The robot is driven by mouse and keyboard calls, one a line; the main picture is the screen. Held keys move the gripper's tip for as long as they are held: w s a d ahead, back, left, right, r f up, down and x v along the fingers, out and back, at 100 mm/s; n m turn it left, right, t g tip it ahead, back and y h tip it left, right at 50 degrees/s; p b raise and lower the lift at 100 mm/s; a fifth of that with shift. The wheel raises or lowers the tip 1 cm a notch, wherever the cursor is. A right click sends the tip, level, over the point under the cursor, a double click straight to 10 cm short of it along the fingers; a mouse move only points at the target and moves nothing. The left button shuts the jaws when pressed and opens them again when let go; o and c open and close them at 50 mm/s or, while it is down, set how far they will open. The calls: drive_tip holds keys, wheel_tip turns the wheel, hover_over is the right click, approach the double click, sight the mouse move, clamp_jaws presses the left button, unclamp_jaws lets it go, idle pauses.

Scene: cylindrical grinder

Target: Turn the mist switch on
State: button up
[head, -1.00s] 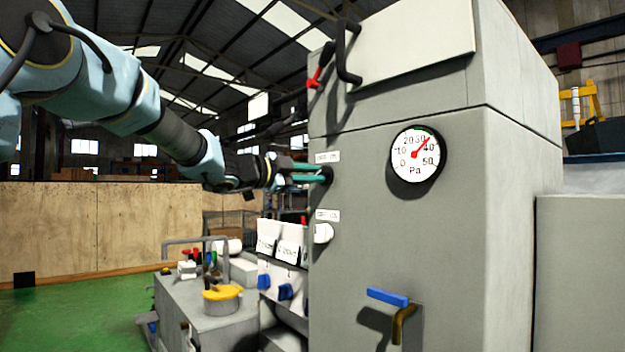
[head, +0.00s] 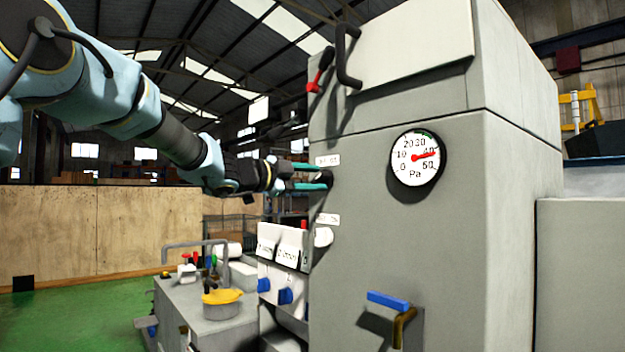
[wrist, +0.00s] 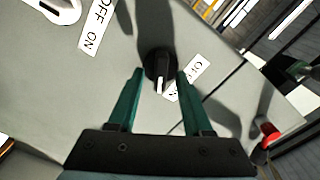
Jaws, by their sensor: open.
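My gripper (wrist: 160,72) is open, its two teal fingers on either side of a black rotary knob (wrist: 158,62) in the wrist view. Whether they touch it, I cannot tell. The knob's pale tip points down in that view, beside a white OFF/ON label (wrist: 188,78) partly hidden by a finger. In the head view my gripper (head: 312,180) reaches from the left to this knob (head: 327,178) on the grey cabinet's edge, below a small label. A white knob (head: 323,236) sits lower, with its own label (head: 327,220). The head view labels are too small to read.
A round gauge (head: 417,157) is on the grey cabinet (head: 470,220). A blue-handled valve (head: 388,299) is below it, and a red-and-black lever (head: 320,70) is above the knobs. A white panel with blue knobs (head: 285,296) stands below my gripper.

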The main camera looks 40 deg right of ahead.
drive_tip(key=a+b, duration=0.2)
drive_tip(key=a, duration=0.8)
drive_tip(key=shift+w+a, duration=0.3)
drive_tip(key=shift+a, duration=0.1)
